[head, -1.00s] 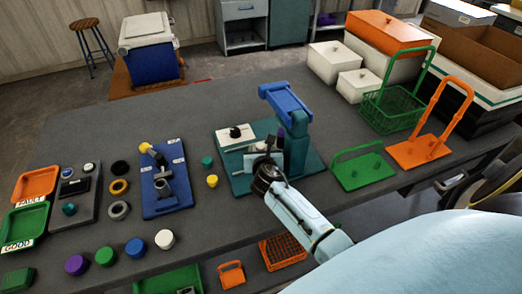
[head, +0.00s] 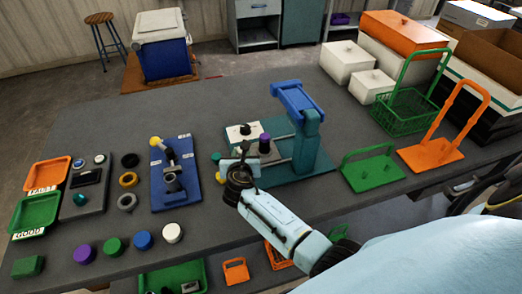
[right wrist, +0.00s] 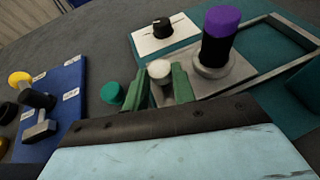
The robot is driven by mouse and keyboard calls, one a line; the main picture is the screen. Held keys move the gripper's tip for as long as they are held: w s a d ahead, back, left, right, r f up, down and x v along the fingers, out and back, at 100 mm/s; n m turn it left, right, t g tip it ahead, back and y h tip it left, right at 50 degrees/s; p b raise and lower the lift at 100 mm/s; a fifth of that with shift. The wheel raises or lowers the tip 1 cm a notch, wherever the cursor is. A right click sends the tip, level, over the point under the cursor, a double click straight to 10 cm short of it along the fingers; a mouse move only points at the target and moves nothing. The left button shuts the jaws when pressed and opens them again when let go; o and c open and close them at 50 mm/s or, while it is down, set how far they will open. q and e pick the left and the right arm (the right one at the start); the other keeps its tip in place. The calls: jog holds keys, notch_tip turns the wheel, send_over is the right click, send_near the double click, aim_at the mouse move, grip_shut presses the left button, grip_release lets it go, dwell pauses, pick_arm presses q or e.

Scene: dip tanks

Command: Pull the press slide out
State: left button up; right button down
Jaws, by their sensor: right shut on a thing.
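The teal press (head: 305,140) with its blue top arm stands on a teal base near the middle of the table. Its grey slide (head: 276,156) sticks out to the left of the press column, on its rails. A black piece with a purple cap (head: 265,143) stands upright in the round seat on the slide; the cap also shows in the right wrist view (right wrist: 222,20). My right gripper (head: 243,158) is at the slide's left end. In the right wrist view its green fingers (right wrist: 161,82) are shut on the slide's pale knob (right wrist: 160,69). My left gripper is out of view.
A white panel with a black dial (head: 243,132) is just behind the slide. Green (head: 216,158) and yellow pieces stand left of the gripper. A blue fixture board (head: 175,185) lies farther left. A green holder (head: 373,171) stands right of the press.

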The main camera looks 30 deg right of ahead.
jog(key=shift+w+a, duration=0.15)
jog(key=shift+a, duration=0.7)
jog(key=c, duration=1.1)
grip_release()
jog(key=shift+a, duration=0.15)
jog(key=shift+c, duration=0.2)
jog(key=shift+s+r, duration=0.1)
jog(key=shift+s, duration=0.1)
jog(key=p+v, duration=0.2)
jog(key=v, duration=1.1)
jog(key=shift+w, duration=0.1)
